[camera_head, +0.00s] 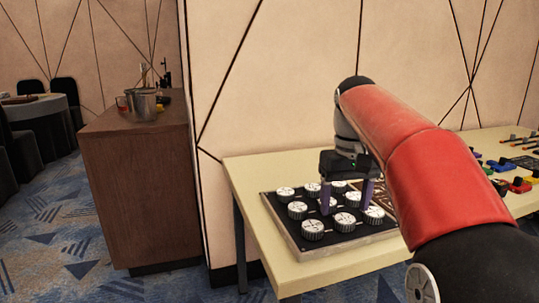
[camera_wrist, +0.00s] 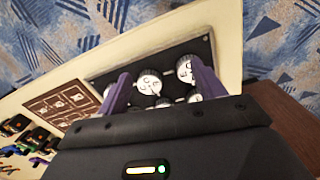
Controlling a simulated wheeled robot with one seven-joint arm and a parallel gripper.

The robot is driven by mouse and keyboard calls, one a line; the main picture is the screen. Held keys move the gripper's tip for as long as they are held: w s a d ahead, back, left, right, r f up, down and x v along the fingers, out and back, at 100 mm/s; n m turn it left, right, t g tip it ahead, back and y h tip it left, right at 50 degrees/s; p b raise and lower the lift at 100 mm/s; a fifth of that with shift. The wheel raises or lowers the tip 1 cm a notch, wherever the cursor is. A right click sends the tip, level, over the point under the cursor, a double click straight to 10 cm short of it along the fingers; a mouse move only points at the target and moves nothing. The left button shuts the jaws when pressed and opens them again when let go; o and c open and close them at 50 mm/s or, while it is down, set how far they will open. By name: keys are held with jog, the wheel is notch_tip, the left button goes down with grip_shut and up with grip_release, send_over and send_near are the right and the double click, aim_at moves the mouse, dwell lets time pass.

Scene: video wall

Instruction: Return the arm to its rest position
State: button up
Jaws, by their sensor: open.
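My gripper (camera_head: 347,196) hangs at the end of my red and black arm, pointing down over a black panel (camera_head: 348,238) on the table. Its two purple fingers are apart, and no object is held between them. The panel carries several round silver knobs, one of them the front-left knob (camera_head: 313,230). In the wrist view the open fingers (camera_wrist: 158,88) frame a white-faced knob (camera_wrist: 148,82) beyond them. I cannot tell whether the fingertips touch any knob. My arm hides part of the table and the panel's right side.
The cream table (camera_head: 245,177) stands against the panelled wall (camera_head: 260,80). Coloured clamps or tools (camera_head: 520,184) lie at its right. A brown cabinet (camera_head: 150,195) with a metal bucket (camera_head: 142,104) stands at left. Patterned carpet (camera_head: 50,240) is open at front left.

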jog(key=s+f+m+t, duration=0.1)
jog(key=s+f+t, duration=0.1)
jog(key=s+f, duration=0.5)
jog(key=s+f+t, duration=0.3)
jog(key=s+f, duration=0.4)
jog(key=s, duration=0.8)
jog(key=shift+f+m+t, duration=0.3)
jog(key=shift+f+m, duration=0.05)
jog(key=shift+m, duration=0.05)
